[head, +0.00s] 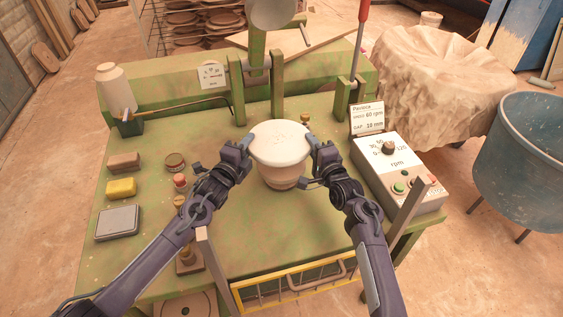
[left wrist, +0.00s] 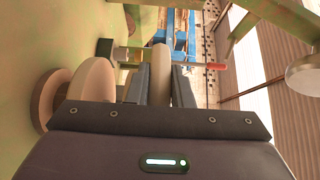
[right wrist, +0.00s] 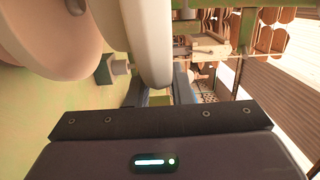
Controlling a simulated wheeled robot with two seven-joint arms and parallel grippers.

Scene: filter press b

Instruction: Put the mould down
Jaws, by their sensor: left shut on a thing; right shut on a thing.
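The mould (head: 280,147) is a white, round, plaster-like piece with a broad flat top and a tapered lower body. It is upright over the middle of the green machine table (head: 253,212). My left gripper (head: 248,143) is shut on the left of its rim, and my right gripper (head: 315,147) is shut on the right of its rim. The rim shows between the fingers in the left wrist view (left wrist: 161,75) and in the right wrist view (right wrist: 150,45). A tan, rounded part (head: 283,178) shows below it. I cannot tell whether anything supports it from beneath.
On the left lie a brown block (head: 124,162), a yellow sponge (head: 121,187) and a grey pad (head: 117,223). Small knobs (head: 180,181) stand near my left arm. A speed control box (head: 398,170) is at right. The machine's green frame (head: 277,85) rises behind the mould.

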